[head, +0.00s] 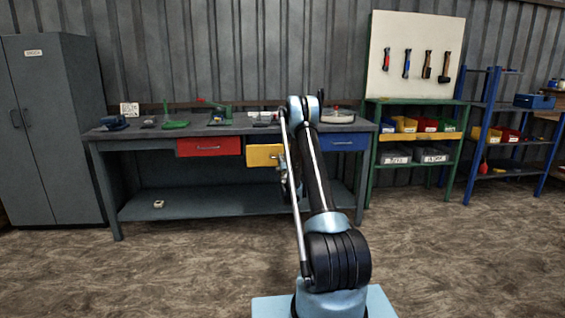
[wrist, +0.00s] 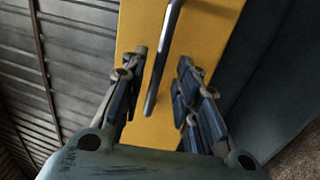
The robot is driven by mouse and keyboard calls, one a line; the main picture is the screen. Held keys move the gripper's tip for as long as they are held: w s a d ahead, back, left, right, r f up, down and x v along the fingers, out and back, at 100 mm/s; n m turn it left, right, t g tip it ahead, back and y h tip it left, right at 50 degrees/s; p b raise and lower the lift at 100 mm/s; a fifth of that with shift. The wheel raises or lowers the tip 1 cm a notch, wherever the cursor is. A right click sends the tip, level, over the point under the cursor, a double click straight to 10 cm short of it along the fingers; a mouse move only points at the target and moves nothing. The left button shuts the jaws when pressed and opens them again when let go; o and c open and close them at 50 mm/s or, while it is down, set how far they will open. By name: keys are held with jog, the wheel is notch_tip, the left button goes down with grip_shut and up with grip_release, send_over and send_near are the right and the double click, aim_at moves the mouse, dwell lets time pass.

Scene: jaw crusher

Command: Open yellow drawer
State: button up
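The yellow drawer (head: 262,155) is in the workbench, between a red and a blue drawer. Its front shows lower in the head view than its neighbours and seems to stand out a little; its right part is hidden by my arm. In the wrist view the yellow front (wrist: 200,30) fills the upper middle, with a grey bar handle (wrist: 170,30) running along it. My gripper (wrist: 163,62) is open, with one finger on each side of the handle. Gaps show between handle and both fingers. In the head view my gripper is mostly hidden behind my arm.
The grey workbench (head: 105,138) carries tools and a green device (head: 175,124) on top. The red drawer (head: 208,146) and blue drawer (head: 345,142) appear closed. A grey cabinet (head: 50,150) stands left; a green shelf (head: 372,165) stands right. The floor in front is clear.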

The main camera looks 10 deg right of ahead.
jog(key=shift+s+f, duration=0.2)
jog(key=shift+s, duration=0.6)
jog(key=shift+s+f, duration=0.15)
jog(key=shift+s, duration=0.7)
jog(key=shift+s+f, duration=0.2)
jog(key=shift+s, duration=0.6)
jog(key=shift+r, duration=0.1)
jog(key=s+r+m+g, duration=0.4)
jog(key=s+r, duration=0.2)
jog(key=r, duration=0.4)
jog(key=s+r+m+g, duration=0.2)
jog(key=s+r, duration=0.1)
jog(key=s, duration=0.6)
jog(key=s+r+m+g, duration=0.2)
jog(key=s+g, duration=0.1)
jog(key=s, duration=0.5)
jog(key=s+f+m+g, duration=0.3)
jog(key=s, duration=1.3)
jog(key=s+f+m+g, duration=0.3)
jog(key=s+f, duration=0.1)
jog(key=s, duration=1.2)
jog(key=s+f+m+g, duration=0.3)
jog(key=s, duration=1.3)
jog(key=shift+d+f+m, duration=0.15)
jog(key=shift+m, duration=0.25)
